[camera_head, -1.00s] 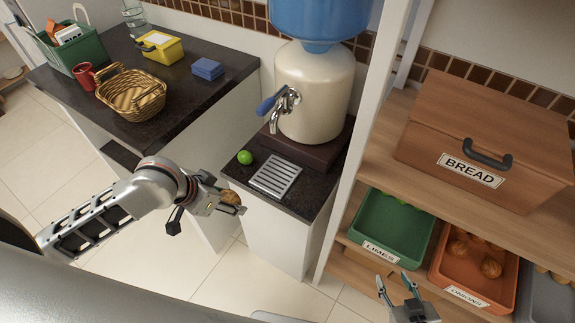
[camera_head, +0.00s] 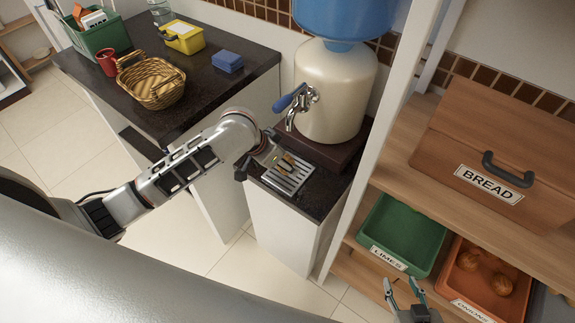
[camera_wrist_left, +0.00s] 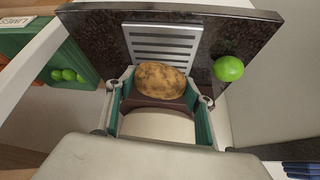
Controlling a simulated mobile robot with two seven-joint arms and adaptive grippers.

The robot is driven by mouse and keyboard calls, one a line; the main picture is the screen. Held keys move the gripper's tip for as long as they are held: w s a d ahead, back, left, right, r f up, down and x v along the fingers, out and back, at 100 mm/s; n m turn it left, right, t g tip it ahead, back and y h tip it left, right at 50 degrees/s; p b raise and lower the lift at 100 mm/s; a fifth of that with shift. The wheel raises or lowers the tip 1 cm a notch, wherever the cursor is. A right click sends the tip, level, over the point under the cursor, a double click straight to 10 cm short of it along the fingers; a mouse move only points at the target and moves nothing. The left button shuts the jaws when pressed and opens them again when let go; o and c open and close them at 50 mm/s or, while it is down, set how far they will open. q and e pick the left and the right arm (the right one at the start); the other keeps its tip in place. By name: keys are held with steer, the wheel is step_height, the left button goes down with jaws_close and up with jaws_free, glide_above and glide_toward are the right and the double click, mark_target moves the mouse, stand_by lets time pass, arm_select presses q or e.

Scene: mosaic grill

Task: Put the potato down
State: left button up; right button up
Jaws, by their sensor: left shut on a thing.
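My left gripper (camera_head: 280,157) is over the small dark counter (camera_head: 318,209) in front of the water dispenser, close to the silver drip grate (camera_head: 289,182). In the left wrist view the brown potato (camera_wrist_left: 162,80) sits between its two green-lined fingers, with the grate (camera_wrist_left: 163,45) behind it. I cannot tell whether the potato touches the grate or counter. In the head view the arm mostly covers the potato. My right gripper (camera_head: 404,296) is at the bottom right, in front of the shelf, fingers apart and empty.
A lime (camera_wrist_left: 228,68) lies on the small counter beside the grate. The dispenser (camera_head: 331,92) with its tap stands behind. The larger counter at left holds a wicker basket (camera_head: 151,82), a blue block (camera_head: 228,62) and a yellow box (camera_head: 183,37). Shelf crates (camera_head: 401,233) stand at right.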

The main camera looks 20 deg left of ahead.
arm_select(q)
steer(key=shift+w+d, duration=0.45)
steer(key=shift+w, duration=0.3)
step_height(320, 180, down, 3)
steer(key=shift+r, duration=0.1)
steer(key=shift+f, duration=0.35)
steer(key=o, duration=1.2)
steer(key=shift+f, duration=0.15)
